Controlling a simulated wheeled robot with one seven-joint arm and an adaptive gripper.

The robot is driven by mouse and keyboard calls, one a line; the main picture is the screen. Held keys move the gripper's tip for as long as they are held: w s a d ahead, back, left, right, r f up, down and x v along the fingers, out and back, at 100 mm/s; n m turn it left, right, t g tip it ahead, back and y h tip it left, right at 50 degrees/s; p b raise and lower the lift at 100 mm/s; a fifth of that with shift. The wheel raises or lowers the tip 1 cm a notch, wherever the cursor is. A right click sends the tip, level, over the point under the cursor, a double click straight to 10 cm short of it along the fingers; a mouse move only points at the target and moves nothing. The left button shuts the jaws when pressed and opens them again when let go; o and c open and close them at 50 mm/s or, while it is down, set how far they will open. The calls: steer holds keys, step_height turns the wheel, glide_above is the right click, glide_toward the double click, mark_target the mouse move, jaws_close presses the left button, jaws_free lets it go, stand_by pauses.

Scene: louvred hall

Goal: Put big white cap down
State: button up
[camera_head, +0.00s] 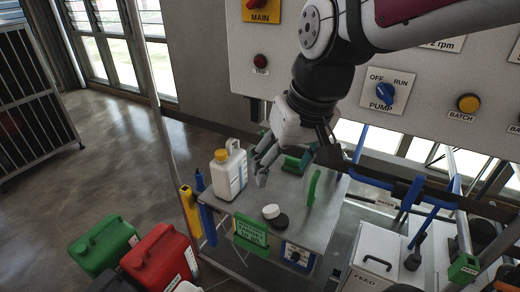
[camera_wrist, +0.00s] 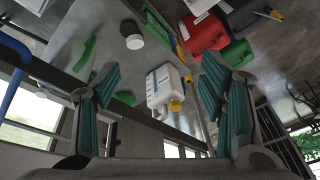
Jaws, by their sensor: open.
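The white cap (camera_head: 270,211) is on the grey tabletop (camera_head: 240,207), right against or overlapping a black round piece (camera_head: 281,221); I cannot tell which. In the wrist view the white cap (camera_wrist: 134,42) shows at the upper left beside the black piece (camera_wrist: 128,27). My gripper (camera_head: 264,163) is above the back of the table, apart from the cap. In the wrist view my gripper (camera_wrist: 158,85) has its fingers wide apart with nothing held. A white jug with a yellow cap (camera_head: 229,170) stands upright left of my gripper; it also shows between the fingers (camera_wrist: 162,88).
Red (camera_head: 160,258) and green (camera_head: 103,245) cans stand at lower left. A control panel (camera_head: 300,70) rises behind. Blue bars (camera_head: 405,190) are at right.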

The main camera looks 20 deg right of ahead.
steer(key=s+r+t+h, duration=0.1)
steer(key=s, duration=0.7)
steer(key=shift+a+r+n+t, duration=0.25)
steer(key=shift+r+n+t, duration=0.05)
steer(key=shift+r+n, duration=0.1)
